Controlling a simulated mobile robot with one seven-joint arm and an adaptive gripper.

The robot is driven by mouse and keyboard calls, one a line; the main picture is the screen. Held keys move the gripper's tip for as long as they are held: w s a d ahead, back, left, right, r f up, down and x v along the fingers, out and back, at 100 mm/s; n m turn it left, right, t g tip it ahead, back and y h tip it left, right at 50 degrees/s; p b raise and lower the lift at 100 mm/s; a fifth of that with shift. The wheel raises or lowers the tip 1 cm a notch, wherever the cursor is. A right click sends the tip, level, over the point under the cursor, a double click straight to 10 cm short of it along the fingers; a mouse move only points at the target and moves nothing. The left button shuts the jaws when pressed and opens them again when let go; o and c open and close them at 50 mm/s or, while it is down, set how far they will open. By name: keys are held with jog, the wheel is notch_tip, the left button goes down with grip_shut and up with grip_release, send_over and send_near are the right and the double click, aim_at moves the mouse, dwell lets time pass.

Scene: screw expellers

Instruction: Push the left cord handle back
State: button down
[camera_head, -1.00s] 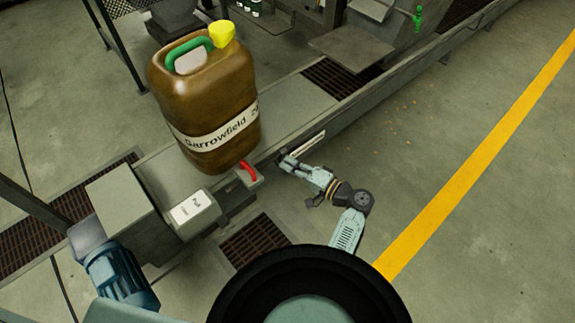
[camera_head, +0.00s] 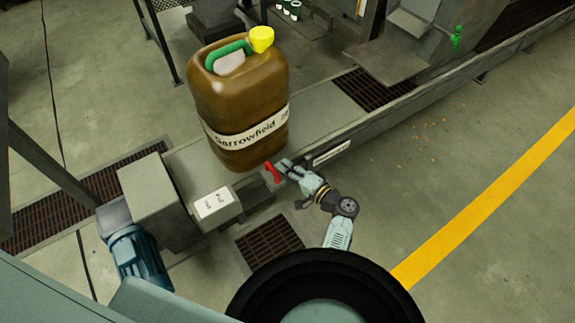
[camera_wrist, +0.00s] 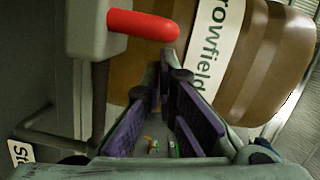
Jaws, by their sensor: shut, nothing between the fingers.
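The red handle (camera_head: 272,172) sticks up from a small grey box at the near edge of the grey conveyor-like ledge, in front of the brown jerrycan. In the wrist view the red handle (camera_wrist: 143,24) lies across the top, joined to a grey box (camera_wrist: 92,30) at its left. My gripper (camera_head: 284,163) is just right of the handle in the head view. No cord is clearly visible.
The large brown jerrycan (camera_head: 238,108) with green handle and yellow cap stands on the ledge close behind. A labelled grey box (camera_head: 214,205) and a blue motor (camera_head: 138,255) are to the left. Open floor (camera_head: 415,190) lies right, with a yellow line.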

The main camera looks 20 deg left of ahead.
aim_at(273, 181)
jog(key=s+a, duration=0.1)
jog(key=s, duration=0.1)
jog(key=s+a, duration=0.2)
jog(key=shift+a, duration=0.1)
dwell(0.3)
